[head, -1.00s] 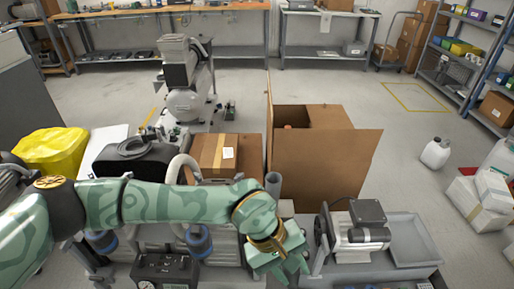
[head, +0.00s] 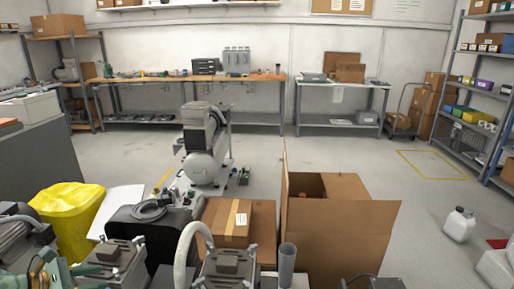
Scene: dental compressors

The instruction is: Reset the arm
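I see nothing held in the part that shows. My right arm and gripper are not in view.
A closed cardboard box (head: 222,225) and a large open carton (head: 340,232) stand in front. A yellow bag (head: 66,215) and a black case (head: 150,232) are at left. A white jug (head: 459,225) is at right.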

